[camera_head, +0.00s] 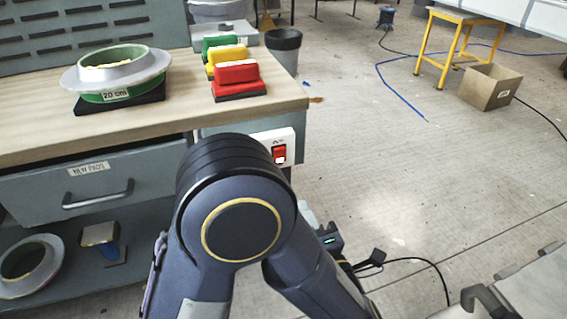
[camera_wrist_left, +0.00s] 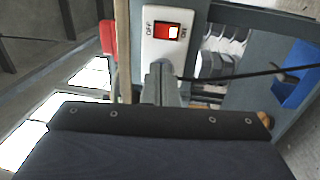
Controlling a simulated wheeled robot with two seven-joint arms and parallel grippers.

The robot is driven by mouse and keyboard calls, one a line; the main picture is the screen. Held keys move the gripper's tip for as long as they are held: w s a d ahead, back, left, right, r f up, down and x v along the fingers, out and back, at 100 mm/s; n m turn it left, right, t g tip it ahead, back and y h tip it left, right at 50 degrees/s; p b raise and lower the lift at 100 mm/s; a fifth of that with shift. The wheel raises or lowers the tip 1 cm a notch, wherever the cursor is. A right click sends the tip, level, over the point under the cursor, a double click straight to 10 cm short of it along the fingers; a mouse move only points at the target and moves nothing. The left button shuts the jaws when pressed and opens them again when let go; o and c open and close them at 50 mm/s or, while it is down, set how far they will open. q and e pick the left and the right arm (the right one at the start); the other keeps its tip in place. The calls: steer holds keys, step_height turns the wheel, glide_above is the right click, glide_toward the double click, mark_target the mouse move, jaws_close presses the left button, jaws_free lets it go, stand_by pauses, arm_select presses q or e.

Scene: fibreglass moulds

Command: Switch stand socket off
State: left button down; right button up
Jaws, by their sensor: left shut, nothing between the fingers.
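The stand socket is a white box (camera_head: 286,137) on the bench's front right corner, with a red rocker switch (camera_head: 279,154). In the left wrist view the socket (camera_wrist_left: 155,50) has OFF printed left of the red rocker (camera_wrist_left: 174,31) and ON right of it. The rocker shows a bright patch; I cannot tell which side is pressed. Contact is unclear. In the head view my left arm hides its fingers. My right gripper is not in view.
The wooden bench top (camera_head: 30,134) holds a ring mould (camera_head: 118,70) and green, yellow and red blocks (camera_head: 237,76). A drawer (camera_head: 95,190) is below. A dark cable (camera_wrist_left: 235,77) crosses near my fingers. Open floor lies right, with a cardboard box (camera_head: 490,87) beyond.

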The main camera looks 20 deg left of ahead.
mark_target(277, 153)
arm_select(q)
steer(key=x, duration=1.4)
steer(key=shift+r, duration=0.1)
steer(key=shift+w+a+r, duration=0.2)
steer(key=shift+w+a+r+g+h+p, duration=0.15)
steer(key=shift+r+g+h+p, duration=0.3)
steer(key=shift+p, duration=0.25)
steer(key=shift+f+b, duration=0.4)
